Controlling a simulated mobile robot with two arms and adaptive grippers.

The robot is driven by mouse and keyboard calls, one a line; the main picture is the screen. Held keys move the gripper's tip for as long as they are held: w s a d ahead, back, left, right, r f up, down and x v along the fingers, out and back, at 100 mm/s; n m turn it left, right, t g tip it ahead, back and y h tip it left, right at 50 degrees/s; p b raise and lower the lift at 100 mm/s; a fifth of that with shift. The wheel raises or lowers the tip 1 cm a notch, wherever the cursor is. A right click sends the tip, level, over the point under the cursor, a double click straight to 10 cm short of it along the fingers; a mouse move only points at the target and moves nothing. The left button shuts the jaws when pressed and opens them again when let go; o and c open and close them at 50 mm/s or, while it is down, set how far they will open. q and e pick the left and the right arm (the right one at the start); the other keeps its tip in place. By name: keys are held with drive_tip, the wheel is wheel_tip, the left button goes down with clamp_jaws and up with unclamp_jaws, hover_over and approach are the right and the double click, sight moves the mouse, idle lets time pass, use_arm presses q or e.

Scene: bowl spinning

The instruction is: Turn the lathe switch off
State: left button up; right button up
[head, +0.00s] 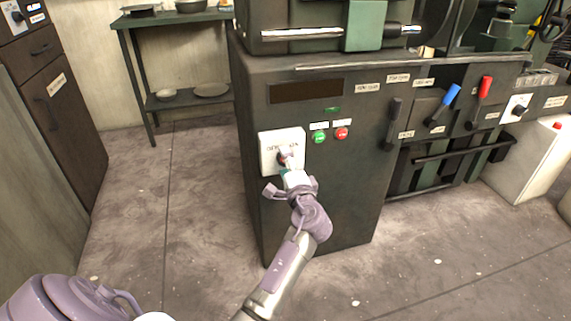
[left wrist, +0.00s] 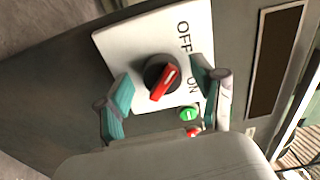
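The lathe switch is a black round knob with a red bar (left wrist: 165,82) on a white plate (head: 268,152) on the front of the dark green lathe cabinet. In the left wrist view the plate (left wrist: 120,45) carries the words OFF and ON. The red bar lies at a slant, its white-marked end towards the side with the words. My left gripper (head: 287,168) is at the plate and hides part of the knob in the head view. In the left wrist view its teal fingers (left wrist: 160,84) are apart, one on each side of the knob, with gaps visible. My right gripper is not in view.
A green button (head: 319,137) and a red button (head: 341,133) sit right of the plate. Levers with black, blue (head: 445,100) and red (head: 484,88) handles stand further right. A green shelf table (head: 180,20) is behind left. The floor left of the cabinet is clear.

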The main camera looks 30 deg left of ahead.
use_arm(q)
drive_tip(key=v, duration=0.7)
drive_tip(key=shift+s+d, duration=0.15)
drive_tip(key=shift+s, duration=0.05)
idle(0.4)
